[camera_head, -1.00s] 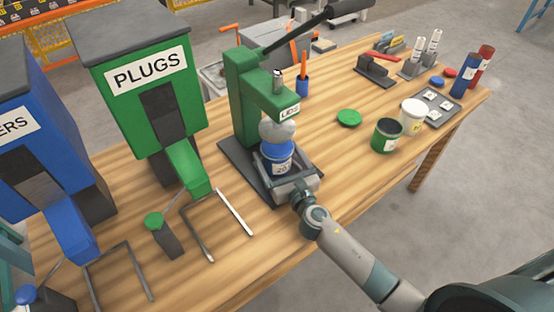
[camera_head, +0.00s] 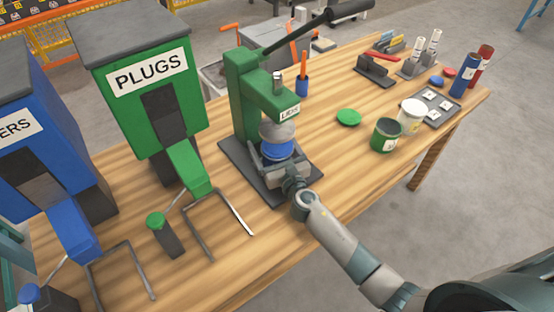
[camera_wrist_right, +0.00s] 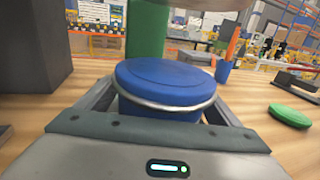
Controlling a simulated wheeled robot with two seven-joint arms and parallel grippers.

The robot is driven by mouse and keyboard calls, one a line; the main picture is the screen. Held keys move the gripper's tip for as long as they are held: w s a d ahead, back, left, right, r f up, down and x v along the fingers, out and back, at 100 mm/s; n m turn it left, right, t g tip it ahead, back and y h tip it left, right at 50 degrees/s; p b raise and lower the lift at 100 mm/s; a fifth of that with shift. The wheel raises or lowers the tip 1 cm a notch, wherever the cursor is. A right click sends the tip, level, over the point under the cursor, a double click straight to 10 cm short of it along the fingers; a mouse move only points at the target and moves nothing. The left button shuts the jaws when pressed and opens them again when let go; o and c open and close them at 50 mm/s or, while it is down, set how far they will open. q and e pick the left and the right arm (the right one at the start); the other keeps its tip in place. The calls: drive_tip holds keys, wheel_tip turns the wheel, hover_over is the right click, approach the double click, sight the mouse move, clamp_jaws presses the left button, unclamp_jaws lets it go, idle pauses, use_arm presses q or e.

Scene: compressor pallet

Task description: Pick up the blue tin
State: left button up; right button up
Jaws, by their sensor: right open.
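The blue tin (camera_head: 279,150) stands upright on the dark base of the green press (camera_head: 245,100), under its round grey pressing head. In the head view my right gripper covers the tin's lower part. In the right wrist view the tin's blue lid (camera_wrist_right: 165,80) with its silver rim fills the middle. My right gripper (camera_head: 285,165) is open, with its fingers on both sides of the tin. I cannot tell whether either finger touches it. My left gripper is not in view.
The press lever (camera_head: 300,35) reaches up and right above the table. A green PLUGS dispenser (camera_head: 140,75) and a blue dispenser (camera_head: 30,100) stand to the left. An open green tin (camera_head: 386,136), a white tin (camera_head: 411,115) and a green lid (camera_head: 349,117) are to the right.

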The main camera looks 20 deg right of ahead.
drive_tip(key=c, duration=2.2)
drive_tip(key=shift+o, duration=0.2)
drive_tip(key=shift+r+p, duration=0.5)
drive_tip(key=shift+r, duration=1.15)
drive_tip(key=shift+s+r, duration=0.1)
drive_tip(key=shift+r, duration=0.05)
drive_tip(key=s+d+b, duration=0.1)
drive_tip(key=s+b, duration=0.1)
drive_tip(key=s, duration=1.5)
drive_tip(key=shift+s+d+b, duration=0.3)
drive_tip(key=shift+s+b, duration=0.05)
drive_tip(key=shift+s, duration=0.05)
